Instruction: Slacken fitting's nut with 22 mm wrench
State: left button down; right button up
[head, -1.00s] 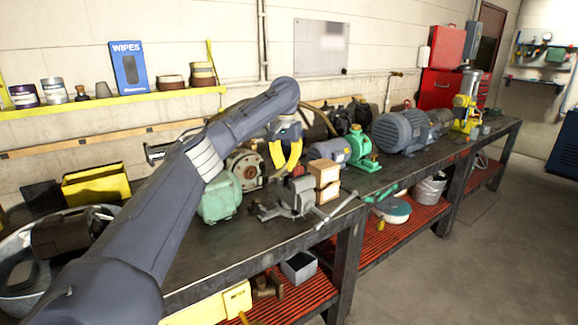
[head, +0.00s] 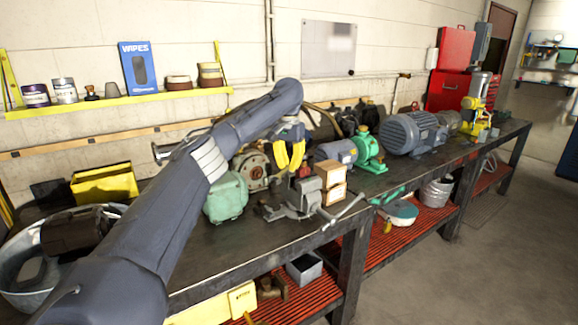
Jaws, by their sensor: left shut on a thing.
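My left gripper (head: 291,156), with yellow fingers, hangs above the bench, behind the grey vise (head: 301,198) in the picture. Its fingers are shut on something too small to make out. I cannot pick out a 22 mm wrench or a fitting with its nut for sure. A small reddish part (head: 303,172) shows just right of the fingertips; I cannot tell whether they touch it. My left forearm hides part of the bench and wall. My right gripper is out of view.
A green housing (head: 226,198), small cartons (head: 333,182), a blue motor (head: 338,151), a green pump (head: 367,151) and a large grey motor (head: 412,134) crowd the bench. A yellow bin (head: 105,185) stands left. The bench's front strip (head: 235,252) is clear.

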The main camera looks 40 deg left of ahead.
pick_arm(q)
jog(key=shift+f, duration=1.25)
dwell(0.6)
jog(key=shift+d, duration=0.1)
jog(key=shift+w+d+n, duration=0.15)
jog(key=shift+d+n, duration=0.45)
jog(key=shift+w+d+n, duration=0.15)
jog(key=shift+d+n, duration=0.4)
jog(key=shift+n, duration=0.05)
jog(key=shift+d, duration=0.1)
jog(key=shift+w+d+n, duration=0.3)
jog(key=shift+d+n, duration=0.25)
jog(key=shift+n, duration=0.05)
jog(key=shift+w+d+n, duration=0.3)
jog(key=shift+d+n, duration=0.2)
jog(key=shift+n, duration=0.1)
jog(key=shift+w+d+n, duration=0.75)
jog(key=shift+d+n, duration=0.15)
jog(key=shift+n, duration=0.3)
